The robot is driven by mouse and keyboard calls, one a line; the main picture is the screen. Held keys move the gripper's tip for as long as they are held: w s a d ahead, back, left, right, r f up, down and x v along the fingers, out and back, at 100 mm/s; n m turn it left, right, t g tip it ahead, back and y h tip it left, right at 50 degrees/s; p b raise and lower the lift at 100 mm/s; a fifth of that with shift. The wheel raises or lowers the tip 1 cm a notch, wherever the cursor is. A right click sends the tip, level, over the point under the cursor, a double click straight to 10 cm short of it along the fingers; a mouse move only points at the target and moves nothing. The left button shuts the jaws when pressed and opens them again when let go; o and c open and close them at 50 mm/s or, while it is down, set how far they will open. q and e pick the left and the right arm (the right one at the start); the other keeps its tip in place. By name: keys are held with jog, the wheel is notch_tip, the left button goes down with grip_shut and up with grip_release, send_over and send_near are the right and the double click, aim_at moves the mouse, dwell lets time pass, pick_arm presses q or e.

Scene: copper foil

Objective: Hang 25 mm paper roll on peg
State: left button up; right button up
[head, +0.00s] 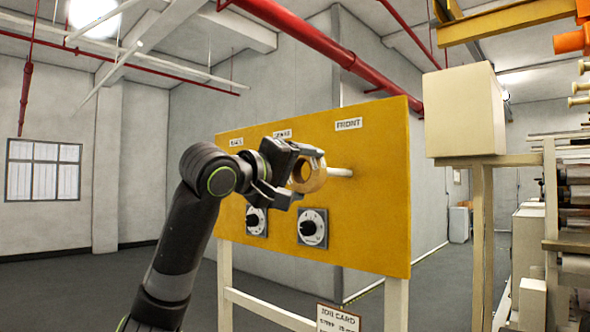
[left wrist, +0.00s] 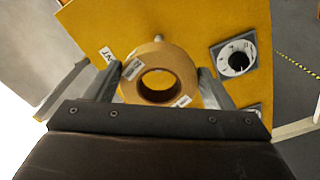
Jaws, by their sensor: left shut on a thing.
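My left gripper (head: 285,175) is shut on a tan paper roll (head: 316,176) and holds it in front of the yellow board (head: 375,220). In the left wrist view the roll (left wrist: 180,62) sits between the two fingers, its round hole facing the camera. No peg shows inside the hole. A pale peg (head: 341,172) sticks out from the board under the FRONT label (head: 349,124), just right of the roll in the head view. In the left wrist view the peg tip (left wrist: 158,38) shows past the roll's upper rim. My right gripper is not in view.
Two dials (head: 313,228) sit on the board below the labels. A job card (head: 338,319) hangs lower down. A cream box (head: 464,110) on a stand and machinery with rollers (head: 575,195) are at the right. The floor at the left is clear.

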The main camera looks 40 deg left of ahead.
pick_arm(q)
jog(key=w+p, duration=0.3)
jog(key=w, duration=0.4)
jog(key=shift+w+d+f, duration=0.25)
jog(key=shift+d+f, duration=0.05)
jog(key=shift+f, duration=0.15)
dwell(0.4)
dwell(0.5)
jog(key=o, duration=1.1)
jog(key=shift+c, duration=0.2)
